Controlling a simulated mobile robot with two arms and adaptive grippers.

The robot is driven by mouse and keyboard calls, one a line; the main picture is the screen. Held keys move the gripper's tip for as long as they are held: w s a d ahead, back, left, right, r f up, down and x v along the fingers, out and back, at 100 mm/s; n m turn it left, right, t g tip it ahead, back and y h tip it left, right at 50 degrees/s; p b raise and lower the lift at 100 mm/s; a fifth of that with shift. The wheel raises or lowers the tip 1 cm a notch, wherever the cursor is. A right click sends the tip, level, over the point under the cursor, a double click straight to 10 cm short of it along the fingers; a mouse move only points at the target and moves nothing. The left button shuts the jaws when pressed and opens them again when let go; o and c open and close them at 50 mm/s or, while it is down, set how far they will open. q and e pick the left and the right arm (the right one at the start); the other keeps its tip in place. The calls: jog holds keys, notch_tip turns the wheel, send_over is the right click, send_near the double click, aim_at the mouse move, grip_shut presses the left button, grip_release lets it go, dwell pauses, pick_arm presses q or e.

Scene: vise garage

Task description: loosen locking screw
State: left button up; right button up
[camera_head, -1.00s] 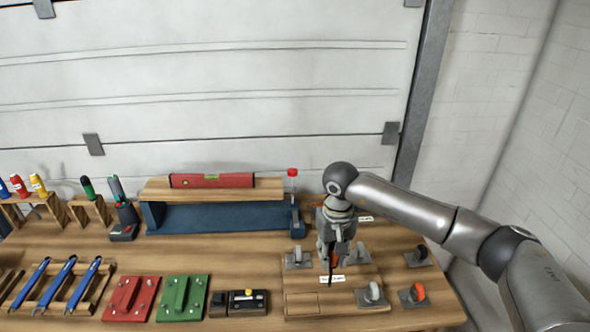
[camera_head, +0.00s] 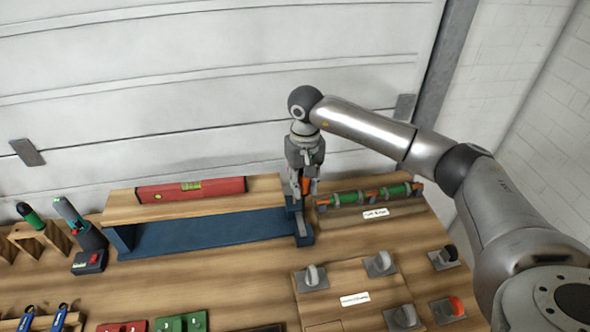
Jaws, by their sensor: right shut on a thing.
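My right gripper (camera_head: 304,192) is shut on an orange-handled tool (camera_head: 306,186), over the right end of the blue vise (camera_head: 215,233). Only a small orange part of the tool shows between the fingers. The locking screw cannot be made out clearly; the gripper covers the area at this end of the vise. Whether the tool touches the screw cannot be told. My left gripper is not in view.
A wooden shelf (camera_head: 218,196) with a red spirit level (camera_head: 190,190) spans the vise. Green rollers (camera_head: 372,195) lie to the right of the gripper. Grey holders (camera_head: 312,276) sit in front on a wooden board. The bench between vise and board is clear.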

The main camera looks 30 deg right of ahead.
jog(key=shift+s+f+b, duration=0.3)
jog(key=shift+f, duration=0.2)
jog(key=shift+s+f+b, duration=0.25)
jog(key=shift+f, duration=0.2)
jog(key=f, duration=0.2)
jog(key=f+b, duration=0.1)
jog(key=shift+w, duration=0.25)
jog(key=shift+m, duration=0.7)
jog(key=m, duration=0.4)
jog(key=shift+s, duration=0.1)
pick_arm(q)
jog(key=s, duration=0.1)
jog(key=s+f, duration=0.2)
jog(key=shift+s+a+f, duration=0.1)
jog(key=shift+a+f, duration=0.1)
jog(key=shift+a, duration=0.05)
pick_arm(e)
jog(key=m, duration=0.7)
jog(key=shift+s+d, duration=0.1)
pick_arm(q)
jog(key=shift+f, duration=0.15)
pick_arm(e)
jog(key=shift+f, duration=0.2)
